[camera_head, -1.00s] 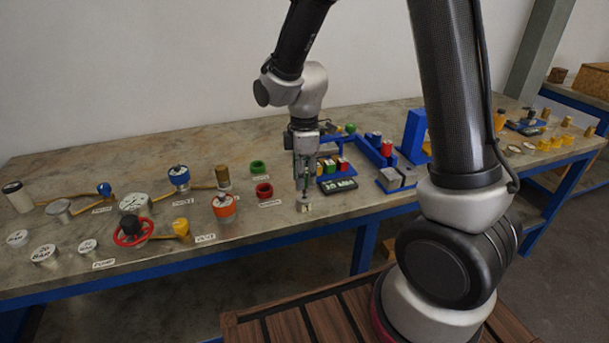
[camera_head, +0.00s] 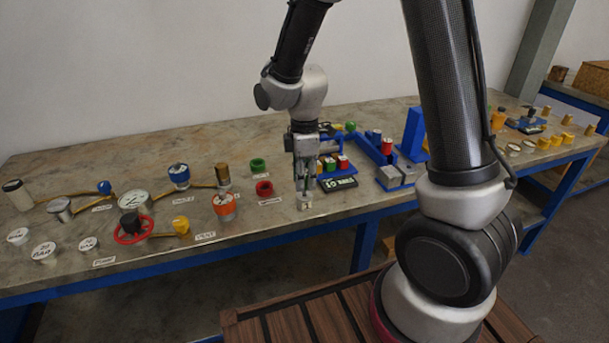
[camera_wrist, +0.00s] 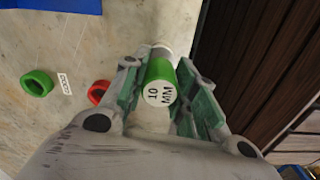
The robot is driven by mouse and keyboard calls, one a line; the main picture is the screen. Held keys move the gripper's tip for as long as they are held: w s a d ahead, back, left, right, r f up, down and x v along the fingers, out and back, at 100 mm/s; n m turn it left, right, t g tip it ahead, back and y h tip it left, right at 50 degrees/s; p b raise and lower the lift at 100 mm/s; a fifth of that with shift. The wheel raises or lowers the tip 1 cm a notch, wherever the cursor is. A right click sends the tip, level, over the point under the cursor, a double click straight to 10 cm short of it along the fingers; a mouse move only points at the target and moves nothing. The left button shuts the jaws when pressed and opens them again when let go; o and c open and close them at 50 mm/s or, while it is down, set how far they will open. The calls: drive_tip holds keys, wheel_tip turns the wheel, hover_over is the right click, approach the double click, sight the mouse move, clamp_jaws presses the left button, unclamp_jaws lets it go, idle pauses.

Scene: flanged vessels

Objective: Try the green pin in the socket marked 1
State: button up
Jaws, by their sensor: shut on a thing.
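My gripper (camera_head: 304,183) is shut on the green pin (camera_wrist: 159,72), low over the front part of the bench. In the wrist view the pin stands between the two fingers, its white end marked "10 MM" facing the camera. At the pin's far end is a pale round piece (camera_wrist: 161,51); in the head view a pale piece (camera_head: 304,202) shows under the fingertips. I cannot tell whether it is part of the pin or a socket around it. A socket marked 1 cannot be made out.
A green ring (camera_head: 257,166) and a red ring (camera_head: 264,188) lie left of my gripper. A blue rack with small coloured pieces (camera_head: 330,165) and a dark display (camera_head: 339,183) stand close on the right. Valves and gauges fill the bench's left part. The front edge is near.

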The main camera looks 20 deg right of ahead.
drive_tip(key=shift+f, duration=1.3)
drive_tip(key=shift+r, duration=0.1)
idle(1.1)
drive_tip(key=shift+r, duration=2.15)
drive_tip(key=shift+r, duration=0.1)
drive_tip(key=shift+r, duration=2.9)
drive_tip(key=shift+d+f, duration=0.1)
